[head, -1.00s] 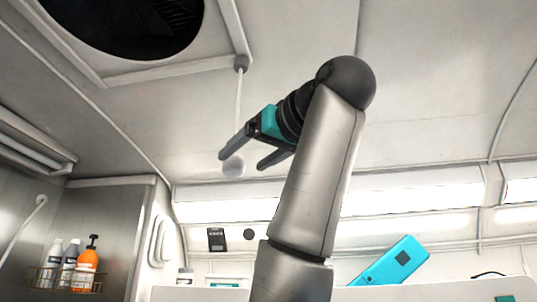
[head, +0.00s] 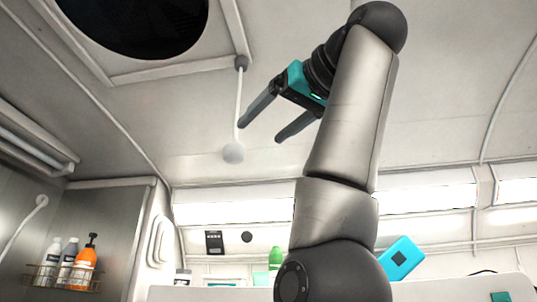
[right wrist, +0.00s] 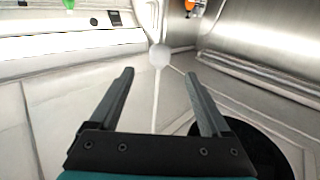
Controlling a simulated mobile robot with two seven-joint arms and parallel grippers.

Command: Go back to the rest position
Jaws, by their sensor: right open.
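My right gripper (head: 261,131) is raised near the ceiling, open and empty. A white pull cord with a pale ball (head: 233,152) on its end hangs from the corner of the dark ceiling hatch (head: 135,22). The ball is just below and left of the fingertips in the head view, apart from them. In the right wrist view the ball (right wrist: 160,56) shows beyond the gap between the open fingers (right wrist: 159,73), with nothing held. My left gripper is not in view.
A wire rack (head: 45,276) with several bottles, one orange (head: 85,268), is on the left wall. A bright light strip (head: 430,197) runs along the back. The ceiling to the right is clear.

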